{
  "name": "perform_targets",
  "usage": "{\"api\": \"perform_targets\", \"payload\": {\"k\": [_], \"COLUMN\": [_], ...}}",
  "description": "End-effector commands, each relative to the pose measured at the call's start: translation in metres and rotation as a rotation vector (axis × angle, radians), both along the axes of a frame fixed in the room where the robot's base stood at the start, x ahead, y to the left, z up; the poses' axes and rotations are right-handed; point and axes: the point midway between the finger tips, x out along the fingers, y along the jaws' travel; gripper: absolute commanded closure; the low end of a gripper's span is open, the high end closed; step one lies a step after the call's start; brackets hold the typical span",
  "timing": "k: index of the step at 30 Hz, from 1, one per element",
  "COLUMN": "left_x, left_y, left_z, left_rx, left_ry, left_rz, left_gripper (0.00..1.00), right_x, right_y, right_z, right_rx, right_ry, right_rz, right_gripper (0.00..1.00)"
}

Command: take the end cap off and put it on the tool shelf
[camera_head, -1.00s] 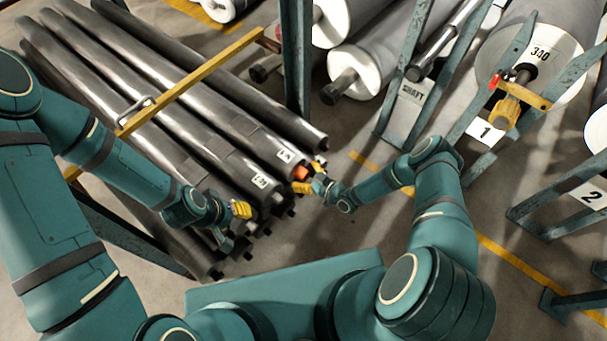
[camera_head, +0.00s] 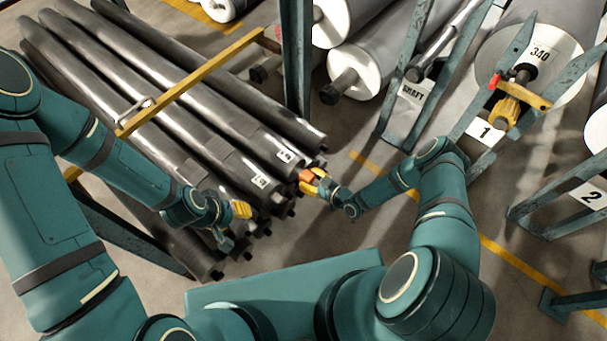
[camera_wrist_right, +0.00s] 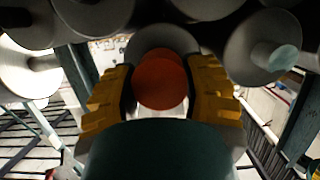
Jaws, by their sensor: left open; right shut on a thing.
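The orange end cap (camera_head: 306,175) is at the near end of the stacked dark rolls in the head view. My right gripper (camera_head: 312,181) is shut on it. In the right wrist view the round orange face of the cap (camera_wrist_right: 160,84) sits between the two yellow fingers, with a grey roll end (camera_wrist_right: 160,40) behind it. I cannot tell whether the cap still touches the roll. My left gripper (camera_head: 240,212) is open and empty beside the near ends of the lower rolls. I cannot make out the tool shelf.
The dark rolls (camera_head: 165,110) lie stacked at the left under a yellow bar (camera_head: 190,82). Teal rack posts (camera_head: 297,60) and large white-ended rolls (camera_head: 340,75) stand behind. A rack with a "1" sign (camera_head: 487,131) is at the right. The floor right of the stack is clear.

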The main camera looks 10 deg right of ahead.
Motion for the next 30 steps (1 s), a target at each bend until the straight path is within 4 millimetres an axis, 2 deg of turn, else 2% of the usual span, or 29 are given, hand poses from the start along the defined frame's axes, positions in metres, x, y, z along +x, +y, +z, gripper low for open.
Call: {"api": "perform_targets", "payload": {"k": [18, 27, 30], "left_x": [0.000, 0.000, 0.000], "left_y": [0.000, 0.000, 0.000], "left_z": [0.001, 0.001, 0.001], "left_rx": [0.000, 0.000, 0.000], "left_ry": [0.000, 0.000, 0.000], "left_rz": [0.000, 0.000, 0.000], "left_gripper": [0.53, 0.53, 0.53], "right_x": [-0.025, -0.026, -0.022], "right_y": [-0.020, -0.021, -0.022], "right_z": [0.000, 0.000, 0.007], "right_rx": [0.000, 0.000, 0.000], "right_ry": [0.000, 0.000, -0.001], "right_rz": [-0.001, -0.001, -0.009], "right_gripper": [0.76, 0.76, 0.76]}}
